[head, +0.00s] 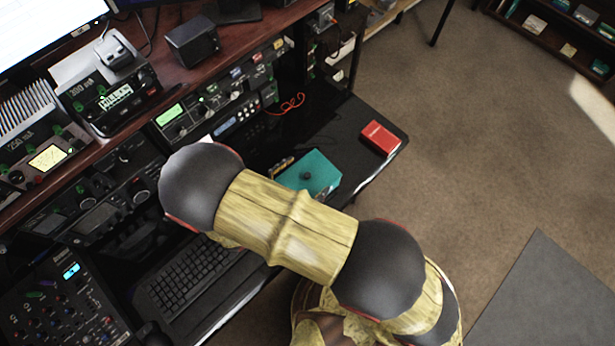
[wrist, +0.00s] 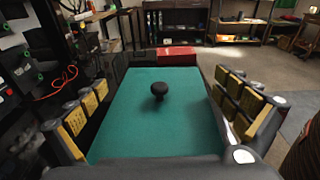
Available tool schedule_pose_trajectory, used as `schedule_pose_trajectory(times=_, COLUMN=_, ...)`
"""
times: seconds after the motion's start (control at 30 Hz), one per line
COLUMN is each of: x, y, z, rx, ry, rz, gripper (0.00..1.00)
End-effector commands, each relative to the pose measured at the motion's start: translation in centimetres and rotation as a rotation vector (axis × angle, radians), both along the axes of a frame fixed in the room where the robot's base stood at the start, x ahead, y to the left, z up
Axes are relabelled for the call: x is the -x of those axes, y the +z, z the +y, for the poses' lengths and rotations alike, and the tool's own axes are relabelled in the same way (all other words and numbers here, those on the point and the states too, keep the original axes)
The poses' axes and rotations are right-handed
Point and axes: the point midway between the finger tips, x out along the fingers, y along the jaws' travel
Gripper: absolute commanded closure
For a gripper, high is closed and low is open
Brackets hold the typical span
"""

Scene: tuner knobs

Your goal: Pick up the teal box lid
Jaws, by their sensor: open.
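The teal box lid (head: 313,174) lies on the dark desk shelf in the head view, partly hidden by my arm. In the wrist view the teal lid (wrist: 130,121) fills the middle, flat, with a small black round knob (wrist: 159,91) on top. My gripper (wrist: 160,100) is open, its fingers spread to the left and right of the lid, with the knob between them. I cannot tell whether the fingers touch the lid's sides.
A red box (head: 380,138) sits on the shelf beyond the lid, and also shows in the wrist view (wrist: 177,55). Radio equipment (head: 215,105) and an orange-red cable (head: 290,103) are on the left. A keyboard (head: 190,277) lies nearer.

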Motion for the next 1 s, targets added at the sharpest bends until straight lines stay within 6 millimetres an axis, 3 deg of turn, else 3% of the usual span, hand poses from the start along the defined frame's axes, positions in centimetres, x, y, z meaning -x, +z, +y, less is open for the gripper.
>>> schedule_pose_trajectory(times=1.0, x=0.01, y=0.01, z=0.05, rx=0.0, ry=0.0, rz=0.0, gripper=0.59)
